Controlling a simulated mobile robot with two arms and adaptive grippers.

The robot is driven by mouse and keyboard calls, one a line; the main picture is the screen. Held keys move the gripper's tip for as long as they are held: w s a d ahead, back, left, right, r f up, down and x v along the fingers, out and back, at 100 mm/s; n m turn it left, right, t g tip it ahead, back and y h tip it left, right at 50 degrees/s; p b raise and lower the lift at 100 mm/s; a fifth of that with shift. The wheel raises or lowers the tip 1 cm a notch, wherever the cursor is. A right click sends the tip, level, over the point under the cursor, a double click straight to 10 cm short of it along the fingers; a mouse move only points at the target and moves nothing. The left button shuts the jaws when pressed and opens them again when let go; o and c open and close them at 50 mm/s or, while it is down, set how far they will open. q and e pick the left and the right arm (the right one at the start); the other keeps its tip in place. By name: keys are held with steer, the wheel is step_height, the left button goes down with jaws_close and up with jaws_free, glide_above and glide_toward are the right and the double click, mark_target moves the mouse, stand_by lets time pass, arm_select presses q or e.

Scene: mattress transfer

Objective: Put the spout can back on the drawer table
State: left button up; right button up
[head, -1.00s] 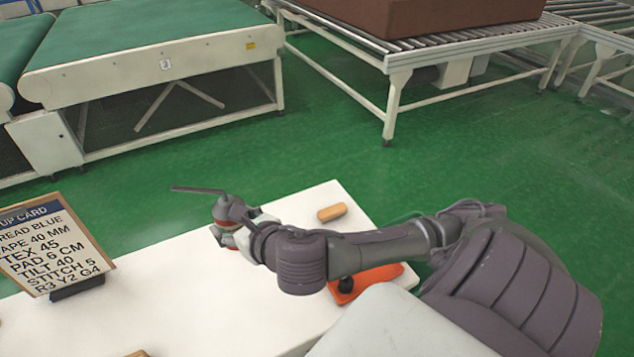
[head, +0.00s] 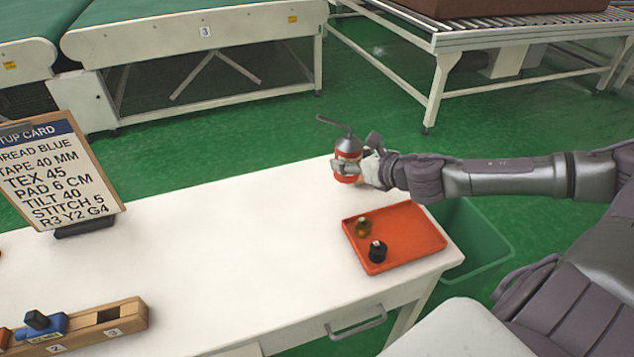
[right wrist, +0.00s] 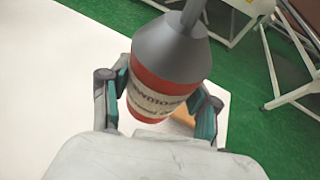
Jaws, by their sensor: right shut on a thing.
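The spout can (head: 347,171) is red with a pale label, a grey cone top and a thin bent spout. My right gripper (head: 362,168) is shut around its body at the far right part of the white drawer table (head: 220,235). In the right wrist view the can (right wrist: 160,100) sits between the two fingers of the gripper (right wrist: 160,108), with its top tilted away. I cannot tell whether its base touches the tabletop. The table's drawer handle (head: 357,322) shows at the front. My left gripper is not in view.
An orange tray (head: 415,232) with a brown and a black small item lies at the table's right end. A green bin (head: 485,245) stands beyond that end. A setup card (head: 60,170) and a wooden block holder (head: 85,325) are at left. The table's middle is clear.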

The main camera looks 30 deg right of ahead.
steer(key=w+a+f, duration=0.1)
steer(key=w, duration=0.1)
steer(key=w+a+f, duration=0.1)
steer(key=w+f, duration=0.1)
steer(key=w, duration=0.1)
steer(key=w+a+f+p, duration=0.1)
steer(key=w, duration=0.2)
steer(key=shift+a+f, duration=0.25)
steer(key=shift+f, duration=0.15)
steer(key=shift+f+b, duration=0.3)
steer(key=shift+f, duration=1.7)
steer(key=o, duration=1.4)
steer(key=shift+f, duration=0.15)
